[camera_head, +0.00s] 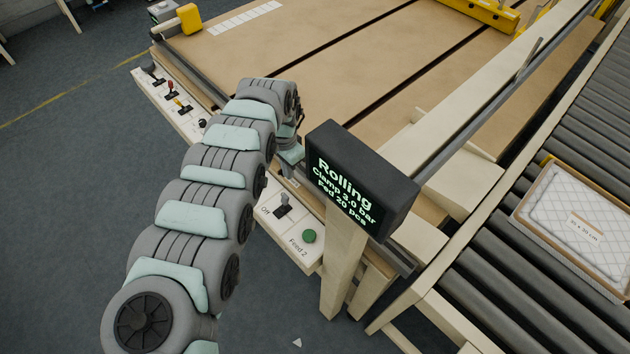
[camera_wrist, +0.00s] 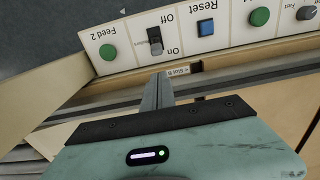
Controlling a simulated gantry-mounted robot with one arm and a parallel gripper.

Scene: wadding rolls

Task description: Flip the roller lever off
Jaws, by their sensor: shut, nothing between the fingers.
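A small grey lever (camera_head: 284,203) stands on the white control panel, with an "Off" label beside it in the head view. In the wrist view the lever (camera_wrist: 154,42) sits between printed "Off" and "On" labels, which look upside down. In the head view my gripper (camera_head: 291,156) is partly hidden behind my arm and beside the display.
A black display (camera_head: 362,180) reads "Rolling, Clamp 3.0 bar, Fed 20 pcs" and stands close beside the lever. A green Feed 2 button (camera_wrist: 108,52) and a blue Reset button (camera_wrist: 206,27) flank the lever. Further levers (camera_head: 171,88) are at the panel's far end.

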